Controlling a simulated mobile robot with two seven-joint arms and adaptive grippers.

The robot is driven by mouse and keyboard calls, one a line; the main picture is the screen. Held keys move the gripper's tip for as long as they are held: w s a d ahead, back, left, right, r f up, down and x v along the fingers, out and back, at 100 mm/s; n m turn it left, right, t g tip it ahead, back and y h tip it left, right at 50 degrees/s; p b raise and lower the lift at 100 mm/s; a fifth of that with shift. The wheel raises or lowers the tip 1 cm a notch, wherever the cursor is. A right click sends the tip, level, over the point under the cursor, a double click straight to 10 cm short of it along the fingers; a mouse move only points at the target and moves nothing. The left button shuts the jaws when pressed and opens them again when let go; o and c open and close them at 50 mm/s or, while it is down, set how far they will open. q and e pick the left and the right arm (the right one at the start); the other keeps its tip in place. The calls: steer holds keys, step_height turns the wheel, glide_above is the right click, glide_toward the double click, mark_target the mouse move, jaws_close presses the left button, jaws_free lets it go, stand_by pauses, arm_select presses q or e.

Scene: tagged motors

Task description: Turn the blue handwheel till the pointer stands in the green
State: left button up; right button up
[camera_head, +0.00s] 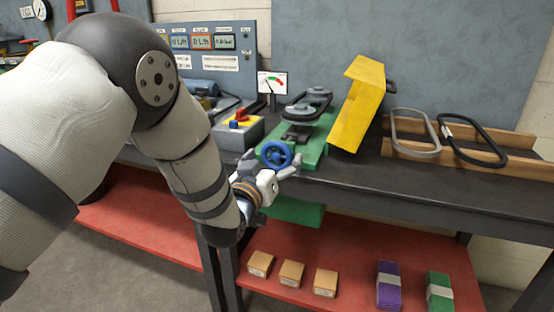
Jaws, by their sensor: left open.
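The blue handwheel (277,154) stands upright at the front end of a green machine base (313,150) on the bench. My left gripper (271,161) is right in front of the wheel, open, with one finger at each side of its rim. I cannot tell whether the fingers touch the rim. The white gauge (272,83) behind has a red and green arc. Its dark pointer is small and appears to lean left of the green. My right gripper is not in view.
A yellow guard (359,102) stands open right of the belt and pulleys (309,104). Small boxes sit on the red lower shelf (350,270).

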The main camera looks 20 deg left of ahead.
arm_select(q)
steer(key=shift+w, duration=1)
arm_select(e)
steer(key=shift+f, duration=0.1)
arm_select(q)
steer(key=c, duration=1.2)
steer(key=shift+o, duration=0.2)
steer(key=shift+r+m, duration=0.1)
steer(key=shift+m, duration=0.2)
steer(key=shift+m+p, duration=0.5)
steer(key=shift+m, duration=0.4)
steer(key=shift+m+p, duration=0.5)
steer(key=shift+m, duration=1.3)
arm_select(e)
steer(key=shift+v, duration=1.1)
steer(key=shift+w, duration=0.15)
